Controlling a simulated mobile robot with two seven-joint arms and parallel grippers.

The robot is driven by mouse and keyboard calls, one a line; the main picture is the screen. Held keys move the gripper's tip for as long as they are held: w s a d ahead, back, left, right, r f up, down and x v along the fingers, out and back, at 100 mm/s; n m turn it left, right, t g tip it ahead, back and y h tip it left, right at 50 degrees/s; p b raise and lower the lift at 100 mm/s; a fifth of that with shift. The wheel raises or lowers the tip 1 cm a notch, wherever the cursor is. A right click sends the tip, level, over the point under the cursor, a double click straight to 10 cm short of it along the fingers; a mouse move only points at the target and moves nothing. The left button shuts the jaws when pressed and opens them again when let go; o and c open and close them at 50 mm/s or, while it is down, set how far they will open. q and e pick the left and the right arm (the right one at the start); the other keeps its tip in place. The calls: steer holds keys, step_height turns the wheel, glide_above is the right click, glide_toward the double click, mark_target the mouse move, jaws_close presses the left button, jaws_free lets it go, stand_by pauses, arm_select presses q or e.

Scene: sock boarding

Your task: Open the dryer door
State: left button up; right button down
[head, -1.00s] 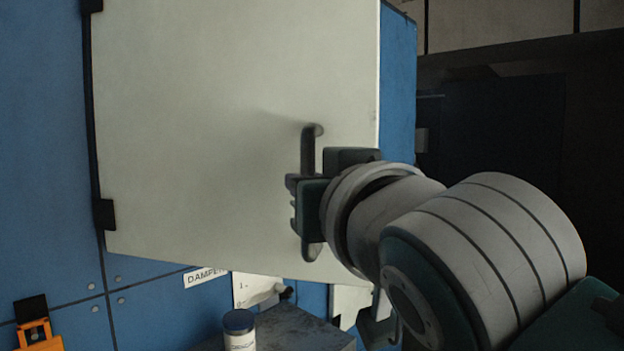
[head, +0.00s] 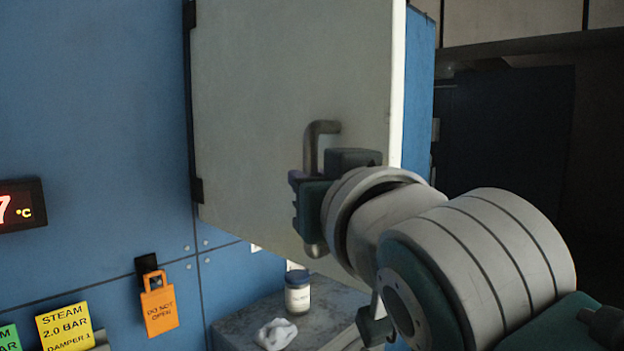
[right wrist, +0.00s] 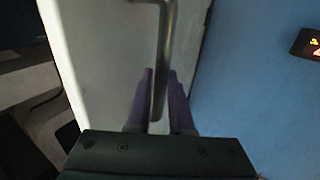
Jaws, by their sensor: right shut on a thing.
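The dryer door (head: 270,100) is a pale panel hinged at its left edge on the blue dryer (head: 90,110). It stands partly open, its free right edge swung out towards me. A grey bar handle (head: 312,150) is on the door near that edge. My right gripper (head: 308,200) is shut around the middle of the handle. In the right wrist view the handle (right wrist: 164,60) runs down between the two purple fingers (right wrist: 158,100). My left gripper is not in view. The gripper and wrist hide part of the lower handle.
A grey table (head: 240,325) below the door holds a lidded jar (head: 298,292) and a crumpled white cloth (head: 275,334). An orange "do not open" tag (head: 159,305), a yellow steam sign (head: 64,328) and a red temperature display (head: 20,205) are on the dryer's front. A dark area lies at right.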

steer(key=shift+a+f, duration=0.1)
steer(key=shift+f, duration=0.05)
steer(key=c, duration=0.8)
jaws_free()
steer(key=shift+w, duration=0.1)
steer(key=shift+r, duration=0.2)
steer(key=p+v, duration=0.4)
steer(key=v, duration=0.6)
steer(key=shift+p, duration=0.35)
steer(key=shift+f, duration=0.1)
